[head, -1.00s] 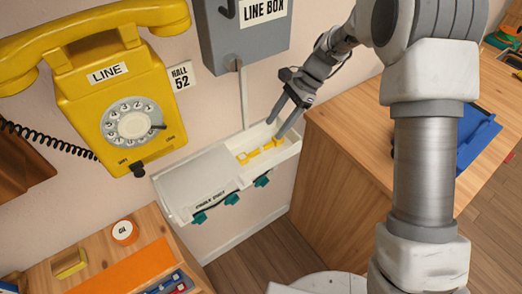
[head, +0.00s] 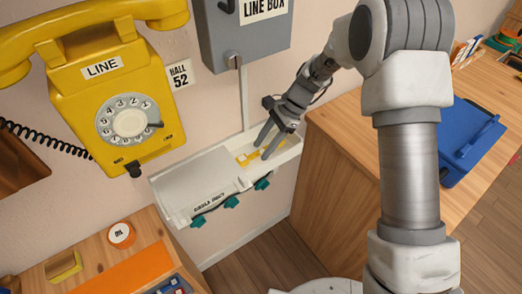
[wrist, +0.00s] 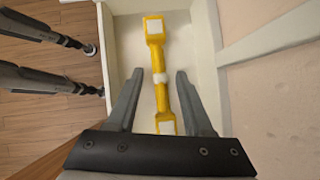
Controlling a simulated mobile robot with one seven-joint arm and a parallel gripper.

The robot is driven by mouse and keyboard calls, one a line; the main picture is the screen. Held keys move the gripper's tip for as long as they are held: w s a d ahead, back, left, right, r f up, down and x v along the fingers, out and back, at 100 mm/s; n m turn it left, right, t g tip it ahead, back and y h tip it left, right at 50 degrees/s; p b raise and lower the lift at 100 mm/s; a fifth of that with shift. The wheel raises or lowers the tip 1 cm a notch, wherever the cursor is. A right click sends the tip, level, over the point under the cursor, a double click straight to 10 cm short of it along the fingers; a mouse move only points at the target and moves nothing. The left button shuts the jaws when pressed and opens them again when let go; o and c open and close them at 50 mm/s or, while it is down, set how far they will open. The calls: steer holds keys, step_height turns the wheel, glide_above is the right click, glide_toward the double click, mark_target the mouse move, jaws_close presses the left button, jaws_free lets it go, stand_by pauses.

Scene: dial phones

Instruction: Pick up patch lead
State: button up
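In the head view the yellow lead (head: 243,158) shows partly behind my fingers. My gripper (head: 264,153) is at the tray opening, pointing down. In the wrist view my gripper (wrist: 158,72) is open, with one finger on each side of the lead and gaps between. The lead's near end is partly hidden by the gripper body.
A yellow dial phone (head: 125,110) hangs on the wall at left. A grey line box (head: 243,40) is above the tray. A wooden cabinet (head: 335,185) stands right of the tray, with a blue tray (head: 465,140) on top. Teal clips (head: 231,202) line the tray's front.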

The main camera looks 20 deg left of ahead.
jaws_close()
steer(key=shift+r, duration=0.1)
